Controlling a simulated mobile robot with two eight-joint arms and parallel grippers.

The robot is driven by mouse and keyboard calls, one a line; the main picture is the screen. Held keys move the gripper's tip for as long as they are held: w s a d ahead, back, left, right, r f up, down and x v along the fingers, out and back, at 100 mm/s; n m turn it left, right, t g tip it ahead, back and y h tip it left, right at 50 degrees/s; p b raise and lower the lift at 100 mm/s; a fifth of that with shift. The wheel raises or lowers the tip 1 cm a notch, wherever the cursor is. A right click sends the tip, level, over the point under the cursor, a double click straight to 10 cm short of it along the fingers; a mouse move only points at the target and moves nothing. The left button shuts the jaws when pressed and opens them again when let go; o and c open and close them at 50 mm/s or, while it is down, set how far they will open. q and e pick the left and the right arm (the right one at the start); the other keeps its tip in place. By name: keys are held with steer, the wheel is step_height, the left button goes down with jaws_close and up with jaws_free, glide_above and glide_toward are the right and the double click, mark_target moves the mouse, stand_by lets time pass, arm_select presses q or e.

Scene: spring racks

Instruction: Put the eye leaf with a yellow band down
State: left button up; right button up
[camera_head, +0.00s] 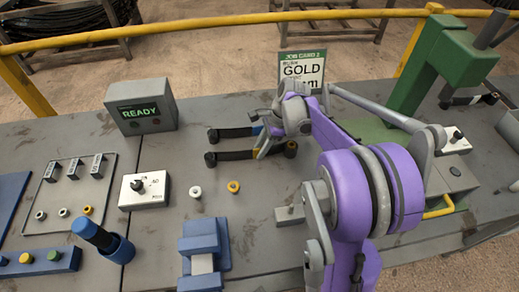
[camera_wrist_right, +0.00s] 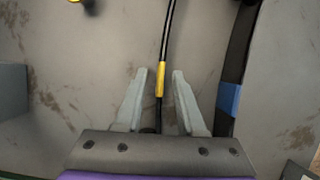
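The eye leaf with a yellow band is a long dark strip (camera_head: 233,155) on the bench top, with eyes at its ends. In the right wrist view its yellow band (camera_wrist_right: 159,80) shows between my fingers, with a gap on each side. My right gripper (camera_head: 263,151) is open around the leaf; it also shows in the right wrist view (camera_wrist_right: 160,73). A second dark leaf with a blue band (camera_head: 235,132) lies just behind it, and to the right in the right wrist view (camera_wrist_right: 230,97). My left gripper is not in view.
A job card (camera_head: 302,70) reading GOLD stands behind the leaves. A READY box (camera_head: 142,113), a white switch box (camera_head: 145,190), two small rings, a blue block (camera_head: 204,245) and a green press (camera_head: 432,65) are around. Bare bench lies left of the leaves.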

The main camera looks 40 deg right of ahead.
steer(key=v, duration=1)
steer(key=shift+s+d+r+p, duration=0.15)
steer(key=shift+r+p, duration=0.05)
steer(key=shift+p, duration=0.1)
steer(key=s+a+f+n+t+h, duration=0.1)
steer(key=s+a+f+n, duration=0.2)
steer(key=a+n, duration=0.3)
steer(key=s+a+f+n+t+h, duration=0.1)
steer(key=s+a+f+n, duration=0.2)
steer(key=s+a+n, duration=0.3)
steer(key=s+a+f+n+t+h, duration=0.1)
steer(key=s+a+f+n+h, duration=0.1)
steer(key=a+n, duration=0.6)
steer(key=shift+s+a+f+n, duration=0.1)
steer(key=shift+s+f+n, duration=0.2)
steer(key=shift+s+n, duration=0.35)
steer(key=shift+s+a+f+n, duration=0.1)
steer(key=shift+s+f+n, duration=0.2)
steer(key=shift+s+n, duration=0.35)
steer(key=shift+s+a+f, duration=0.1)
steer(key=shift+s+f, duration=0.05)
steer(key=shift+w+r+t+p, duration=0.2)
steer(key=shift+r+t+p, duration=0.1)
steer(key=shift+r+p, duration=0.55)
steer(key=shift+w, duration=0.15)
